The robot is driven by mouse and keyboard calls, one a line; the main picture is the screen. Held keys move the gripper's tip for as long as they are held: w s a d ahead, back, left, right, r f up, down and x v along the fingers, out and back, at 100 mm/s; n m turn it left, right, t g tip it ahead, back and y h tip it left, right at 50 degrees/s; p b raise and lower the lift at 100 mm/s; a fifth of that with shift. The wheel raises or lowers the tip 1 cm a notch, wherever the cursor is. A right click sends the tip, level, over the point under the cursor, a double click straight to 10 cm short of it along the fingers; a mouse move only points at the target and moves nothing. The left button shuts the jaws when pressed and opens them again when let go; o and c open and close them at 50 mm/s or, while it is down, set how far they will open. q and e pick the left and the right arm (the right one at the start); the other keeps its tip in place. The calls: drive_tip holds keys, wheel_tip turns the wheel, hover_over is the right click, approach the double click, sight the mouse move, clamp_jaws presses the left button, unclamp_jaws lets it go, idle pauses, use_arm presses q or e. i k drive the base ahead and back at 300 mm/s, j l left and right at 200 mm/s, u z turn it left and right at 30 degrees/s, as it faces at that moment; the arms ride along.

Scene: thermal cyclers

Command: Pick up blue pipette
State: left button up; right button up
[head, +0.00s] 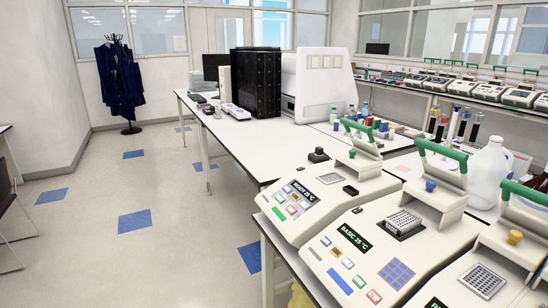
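I cannot make out a blue pipette for certain. Several slim upright items with dark, red and blue parts (454,124) stand on the bench behind the thermal cyclers, too small to identify. Small bottles with blue and red caps (366,118) stand left of them. Neither of my grippers is in view.
A white jug (487,172) stands behind the cyclers. A black cabinet (255,82) and a white machine (318,84) stand farther back on the bench (240,137). More cyclers line the back-right shelf. A coat stand (120,85) is by the wall. The floor at left is open.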

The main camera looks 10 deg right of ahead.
sight(464, 115)
drive_tip(key=i+j+z, duration=0.15)
drive_tip(key=i, duration=0.85)
drive_tip(key=i+z, duration=0.2)
drive_tip(key=z, duration=0.2)
drive_tip(key=i+z, duration=0.25)
drive_tip(key=z, duration=0.15)
drive_tip(key=i+j+z, duration=0.15)
drive_tip(key=z, duration=0.25)
drive_tip(key=i+z, duration=0.2)
drive_tip(key=z, duration=0.2)
drive_tip(key=i+j+z, duration=0.1)
drive_tip(key=z, duration=0.3)
drive_tip(key=i+j+z, duration=0.15)
drive_tip(key=z, duration=0.25)
drive_tip(key=i, duration=0.1)
